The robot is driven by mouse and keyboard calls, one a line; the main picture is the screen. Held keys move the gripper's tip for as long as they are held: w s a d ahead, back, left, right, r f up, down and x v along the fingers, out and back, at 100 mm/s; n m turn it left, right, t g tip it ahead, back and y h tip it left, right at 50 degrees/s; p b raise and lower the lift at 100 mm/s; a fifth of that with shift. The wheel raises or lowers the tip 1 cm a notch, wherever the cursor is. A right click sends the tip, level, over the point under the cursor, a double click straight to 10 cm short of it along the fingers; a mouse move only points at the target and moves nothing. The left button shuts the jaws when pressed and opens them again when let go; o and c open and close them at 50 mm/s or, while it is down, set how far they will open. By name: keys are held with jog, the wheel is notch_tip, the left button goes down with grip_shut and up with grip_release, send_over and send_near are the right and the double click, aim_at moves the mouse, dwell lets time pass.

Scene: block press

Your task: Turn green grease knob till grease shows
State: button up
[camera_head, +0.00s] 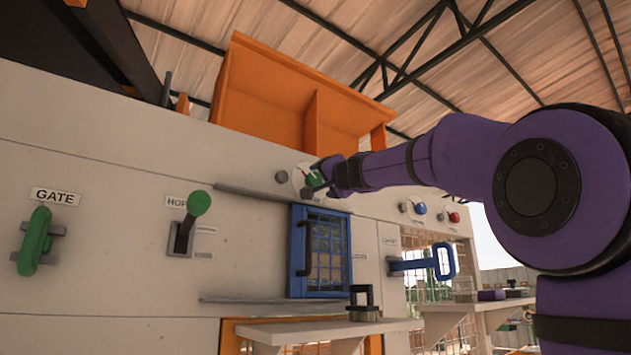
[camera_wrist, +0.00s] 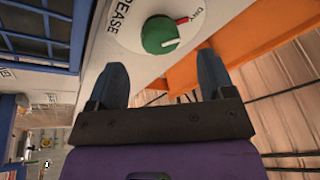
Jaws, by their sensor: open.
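The green grease knob (camera_wrist: 160,35) sits on a round white dial on the machine panel. The dial carries the words GREASE and DRY, and a red mark beside DRY. A white pointer line on the knob faces right, a little below the red mark. The knob also shows partly in the head view (camera_head: 313,179), beside my gripper (camera_head: 318,182). In the wrist view my gripper (camera_wrist: 163,80) is open and empty. Its two fingers stand apart just short of the knob, which lies ahead and between them. No grease is visible.
A blue mesh door (camera_head: 322,255) is below the dial, and an orange hopper (camera_head: 270,100) is above. Green GATE handle (camera_head: 36,240), green lever (camera_head: 198,203), and blue handle (camera_head: 440,262) stick out from the panel.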

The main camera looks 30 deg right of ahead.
aim_at(316, 180)
jog(key=shift+x, duration=2.65)
jog(key=c, duration=0.9)
